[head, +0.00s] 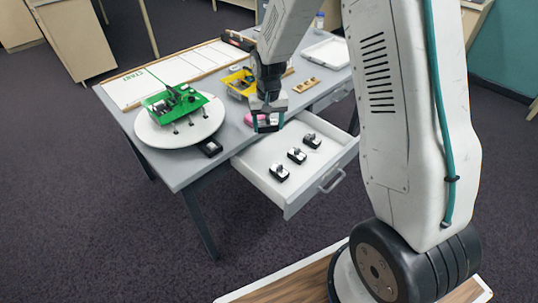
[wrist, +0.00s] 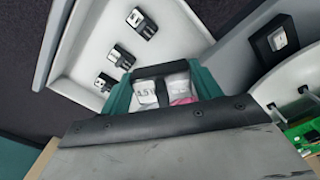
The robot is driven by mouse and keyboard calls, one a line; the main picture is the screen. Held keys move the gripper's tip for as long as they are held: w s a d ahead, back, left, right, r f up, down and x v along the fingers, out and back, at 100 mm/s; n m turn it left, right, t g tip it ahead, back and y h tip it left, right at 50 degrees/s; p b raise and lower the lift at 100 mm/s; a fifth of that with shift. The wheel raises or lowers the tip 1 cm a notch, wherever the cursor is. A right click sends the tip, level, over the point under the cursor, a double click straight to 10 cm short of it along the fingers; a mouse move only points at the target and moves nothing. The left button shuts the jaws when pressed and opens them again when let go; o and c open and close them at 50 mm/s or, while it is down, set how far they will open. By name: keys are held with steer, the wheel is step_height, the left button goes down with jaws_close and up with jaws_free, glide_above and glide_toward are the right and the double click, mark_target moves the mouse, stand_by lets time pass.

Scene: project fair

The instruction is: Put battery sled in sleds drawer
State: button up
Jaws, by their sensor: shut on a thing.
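My gripper (head: 265,118) is shut on a battery sled (wrist: 148,92), a pale block with printed marks and a black band across it. In the wrist view, its teal fingers stand on both sides of the sled. In the head view the sled is mostly hidden by the fingers. The gripper is near the table-side edge of the open drawer (head: 328,161); its exact height is hard to tell. Three small black-and-silver sleds (head: 297,155) lie in a row in the drawer, also seen in the wrist view (wrist: 121,56).
On the grey table, a green model (head: 175,102) stands on a round white disc (head: 150,132), with a small black holder (head: 210,147) beside it. The drawer's floor around the row is bare.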

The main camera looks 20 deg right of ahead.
steer(key=s+d+f+m, duration=0.3)
steer(key=d+f+m, duration=0.35)
steer(key=m, duration=2.25)
glide_above(311, 169)
step_height(311, 169, down, 3)
step_height(311, 169, down, 10)
steer(key=shift+r, duration=0.2)
steer(key=shift+f, duration=0.1)
steer(key=o, duration=1.1)
steer(key=shift+w, duration=0.1)
